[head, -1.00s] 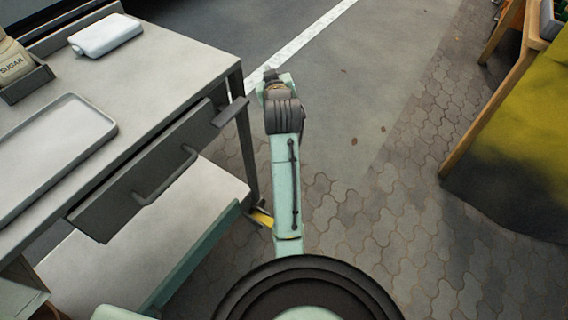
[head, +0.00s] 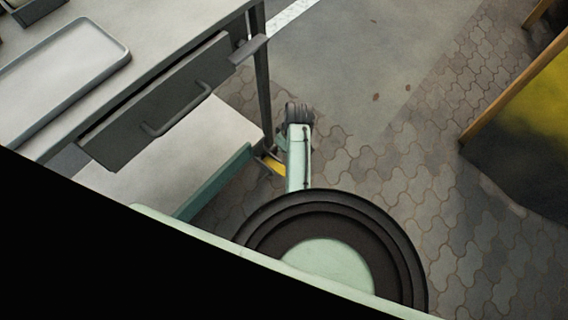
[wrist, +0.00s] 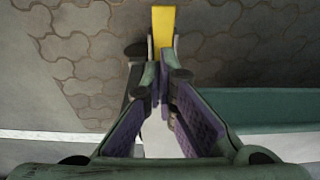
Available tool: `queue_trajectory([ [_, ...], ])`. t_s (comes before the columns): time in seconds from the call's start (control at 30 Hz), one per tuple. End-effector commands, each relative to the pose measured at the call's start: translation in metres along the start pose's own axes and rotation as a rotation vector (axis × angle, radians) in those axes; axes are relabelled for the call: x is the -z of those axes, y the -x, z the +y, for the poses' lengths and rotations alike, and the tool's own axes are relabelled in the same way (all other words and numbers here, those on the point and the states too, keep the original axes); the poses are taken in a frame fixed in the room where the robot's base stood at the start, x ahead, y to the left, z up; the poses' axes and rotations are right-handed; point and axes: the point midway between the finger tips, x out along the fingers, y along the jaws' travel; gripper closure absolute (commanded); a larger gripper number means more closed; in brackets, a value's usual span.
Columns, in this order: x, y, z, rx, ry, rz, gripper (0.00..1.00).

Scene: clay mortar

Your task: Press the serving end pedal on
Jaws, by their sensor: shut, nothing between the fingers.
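The yellow pedal (head: 272,164) shows low beside the right-hand leg of the grey cart, just left of my arm in the head view. In the wrist view the yellow pedal (wrist: 163,24) stands at the top centre, straight beyond my fingertips. My gripper (wrist: 165,72) is shut and empty, with its tips pointing at the pedal. The tips overlap the pedal's near end in the picture; I cannot tell whether they touch it. In the head view my arm hides most of the gripper.
The grey cart (head: 170,50) has a drawer with a handle (head: 180,112) and a pale lower shelf (head: 165,165). A tray (head: 62,75) lies on its top. A yellow-covered stand (head: 535,120) is at the right. The paving between is clear.

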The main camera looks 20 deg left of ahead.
Motion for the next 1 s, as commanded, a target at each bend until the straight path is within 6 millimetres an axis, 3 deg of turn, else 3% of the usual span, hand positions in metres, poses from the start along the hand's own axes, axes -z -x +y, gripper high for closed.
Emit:
queue_trajectory([
  [0.27,0.000,-0.015,0.000,0.000,-0.001,0.000,1.00],
  [0.7,0.000,-0.104,0.001,-0.001,-0.001,0.000,1.00],
  [1.0,-0.015,-0.133,0.001,-0.003,-0.002,0.002,1.00],
])
